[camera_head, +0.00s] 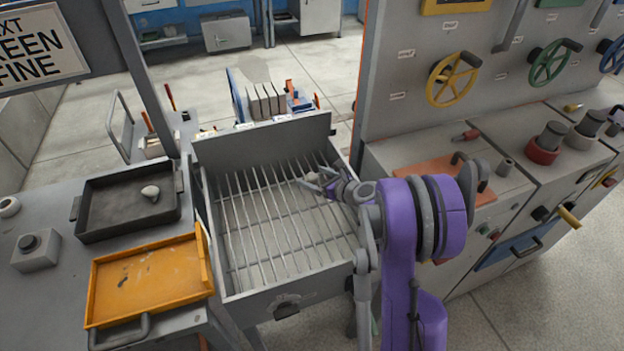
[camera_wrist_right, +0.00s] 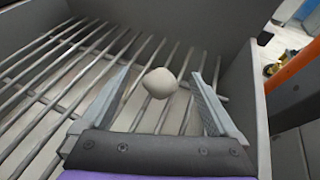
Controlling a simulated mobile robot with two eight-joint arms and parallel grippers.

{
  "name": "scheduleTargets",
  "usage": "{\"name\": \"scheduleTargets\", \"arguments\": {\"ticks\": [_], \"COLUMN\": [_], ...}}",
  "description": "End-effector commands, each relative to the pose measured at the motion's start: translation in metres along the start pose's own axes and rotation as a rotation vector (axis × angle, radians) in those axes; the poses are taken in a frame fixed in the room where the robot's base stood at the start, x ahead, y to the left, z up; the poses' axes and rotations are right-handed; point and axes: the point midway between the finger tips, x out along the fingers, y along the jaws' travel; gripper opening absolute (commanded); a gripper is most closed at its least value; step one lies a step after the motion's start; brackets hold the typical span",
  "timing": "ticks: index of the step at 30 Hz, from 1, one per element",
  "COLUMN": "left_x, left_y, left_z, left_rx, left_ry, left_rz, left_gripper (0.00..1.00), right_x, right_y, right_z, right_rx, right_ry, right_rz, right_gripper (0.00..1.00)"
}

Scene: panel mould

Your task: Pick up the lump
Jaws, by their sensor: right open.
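A pale, rounded lump (camera_wrist_right: 160,82) shows in the right wrist view, in line with the gap between my fingers, over the metal bars (camera_wrist_right: 75,75). In the head view the lump (camera_head: 312,178) is small and partly hidden by my right gripper. My right gripper (camera_head: 314,179) is open at the right side of the barred bin; its two fingers also show in the right wrist view (camera_wrist_right: 160,95), one on each side of the lump with space between. A second pale lump (camera_head: 150,192) lies in the dark tray (camera_head: 100,232). My left gripper is not in view.
The bars span a grey bin (camera_head: 262,150) with raised walls. An orange tray (camera_head: 150,282) and a grey button box (camera_head: 36,250) are on the left bench. A panel with handwheels (camera_head: 453,80) stands at the right, above a grey counter.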

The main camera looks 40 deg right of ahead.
Motion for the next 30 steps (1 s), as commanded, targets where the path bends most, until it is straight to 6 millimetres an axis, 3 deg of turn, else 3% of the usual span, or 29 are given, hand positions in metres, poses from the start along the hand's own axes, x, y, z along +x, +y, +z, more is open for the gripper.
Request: {"name": "scheduleTargets", "arguments": {"ticks": [12,20,30], "left_x": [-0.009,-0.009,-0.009], "left_y": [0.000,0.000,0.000], "left_z": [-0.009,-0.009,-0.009], "left_rx": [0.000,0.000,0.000], "left_ry": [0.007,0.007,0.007], "left_rz": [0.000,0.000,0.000], "left_gripper": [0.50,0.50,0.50], "right_x": [0.050,0.053,0.053], "right_y": [-0.001,-0.001,-0.001], "right_z": [0.001,0.000,0.000], "right_rx": [-0.002,-0.002,-0.002], "right_ry": [0.000,0.001,0.001], "right_rz": [0.002,0.000,0.000], "right_gripper": [0.95,0.95,0.37]}}
